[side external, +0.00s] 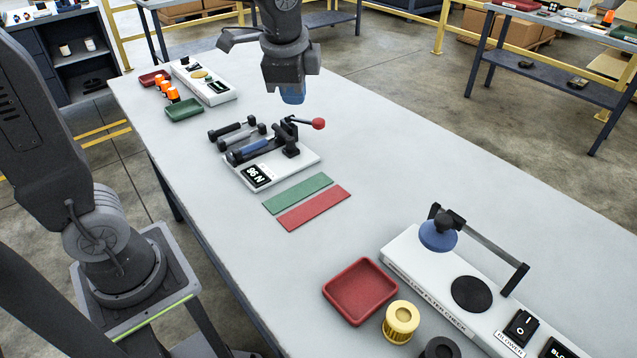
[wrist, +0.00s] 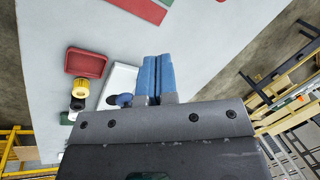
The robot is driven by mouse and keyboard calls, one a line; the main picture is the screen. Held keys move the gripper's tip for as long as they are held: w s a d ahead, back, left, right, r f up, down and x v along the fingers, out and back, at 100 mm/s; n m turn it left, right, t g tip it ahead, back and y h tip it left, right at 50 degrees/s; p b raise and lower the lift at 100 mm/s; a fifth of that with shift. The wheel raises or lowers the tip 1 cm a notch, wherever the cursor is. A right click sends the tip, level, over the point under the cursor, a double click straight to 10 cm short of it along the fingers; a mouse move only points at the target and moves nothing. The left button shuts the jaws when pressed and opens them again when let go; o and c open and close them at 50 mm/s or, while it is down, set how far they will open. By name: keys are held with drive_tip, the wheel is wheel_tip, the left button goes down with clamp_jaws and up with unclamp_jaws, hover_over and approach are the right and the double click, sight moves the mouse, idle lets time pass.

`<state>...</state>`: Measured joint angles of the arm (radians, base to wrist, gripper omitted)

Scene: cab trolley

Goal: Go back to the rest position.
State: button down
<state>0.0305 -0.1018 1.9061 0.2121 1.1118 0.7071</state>
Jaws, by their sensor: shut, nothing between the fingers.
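My gripper (side external: 292,95) hangs over the far half of the table in the side view, above and behind the toggle clamp fixture. Its blue fingers (wrist: 157,76) are together in the wrist view, with nothing between them. The clamp fixture (side external: 305,166) has a red-knobbed lever and a small display reading about 96 N. Dark handled pieces lie across its left side. A gap of bare table shows between my gripper and the fixture.
A green strip (side external: 297,193) and a red strip (side external: 314,208) lie in front of the fixture. A red tray (side external: 361,291), a yellow filter (side external: 400,321) and a white filter station (side external: 405,249) stand nearer. A green tray (side external: 184,109) and orange-topped items sit far left. The table's right side (side external: 430,150) is clear.

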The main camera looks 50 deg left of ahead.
drive_tip(key=s+d+f+n+t+h, duration=0.2)
drive_tip(key=s+n, duration=0.7)
drive_tip(key=s, duration=0.5)
drive_tip(key=shift+s+d+f+t, duration=0.15)
drive_tip(key=shift+s+f+t, duration=0.25)
drive_tip(key=shift+t, duration=0.1)
